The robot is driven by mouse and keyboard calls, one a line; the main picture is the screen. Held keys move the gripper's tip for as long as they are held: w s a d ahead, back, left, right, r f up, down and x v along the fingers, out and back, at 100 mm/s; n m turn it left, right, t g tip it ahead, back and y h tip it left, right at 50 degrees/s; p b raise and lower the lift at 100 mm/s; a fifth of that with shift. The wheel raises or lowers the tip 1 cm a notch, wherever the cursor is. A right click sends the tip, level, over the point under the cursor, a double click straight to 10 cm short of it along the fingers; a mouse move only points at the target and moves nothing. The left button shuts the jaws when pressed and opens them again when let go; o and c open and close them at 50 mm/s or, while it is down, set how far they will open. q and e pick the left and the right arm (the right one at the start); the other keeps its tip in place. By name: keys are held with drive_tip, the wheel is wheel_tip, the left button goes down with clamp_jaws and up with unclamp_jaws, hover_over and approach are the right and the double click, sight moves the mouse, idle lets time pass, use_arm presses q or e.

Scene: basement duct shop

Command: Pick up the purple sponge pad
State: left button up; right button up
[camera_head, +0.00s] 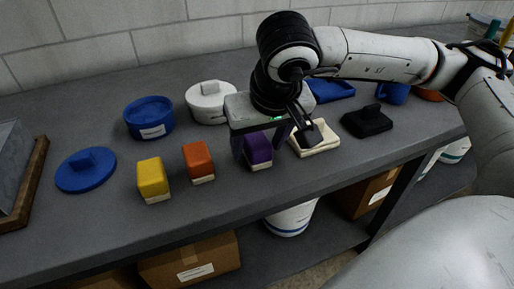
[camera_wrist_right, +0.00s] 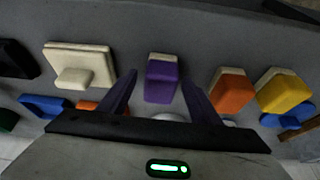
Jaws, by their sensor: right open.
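The purple sponge pad (camera_head: 258,149) is a small block with a pale base. It stands on the grey workbench in the head view, just below my right gripper (camera_head: 263,144). In the right wrist view the purple sponge pad (camera_wrist_right: 161,80) lies ahead, between the lines of the two purple-grey fingers. My right gripper (camera_wrist_right: 158,100) is open and empty, with a finger on each side of the pad's line. I cannot tell the exact height of the fingertips over the bench. My left gripper is not in view.
An orange sponge (camera_head: 198,161) and a yellow sponge (camera_head: 153,179) stand to the left. A blue tub (camera_head: 148,117) and white tub (camera_head: 208,103) are behind. The bench's front edge is near.

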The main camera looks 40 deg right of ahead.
sight(258, 141)
drive_tip(key=c, duration=1.1)
drive_tip(key=shift+r, duration=0.1)
drive_tip(key=shift+c, duration=0.2)
wheel_tip(258, 141, up, 10)
drive_tip(key=shift+f+p, duration=0.1)
drive_tip(key=shift+p, duration=0.25)
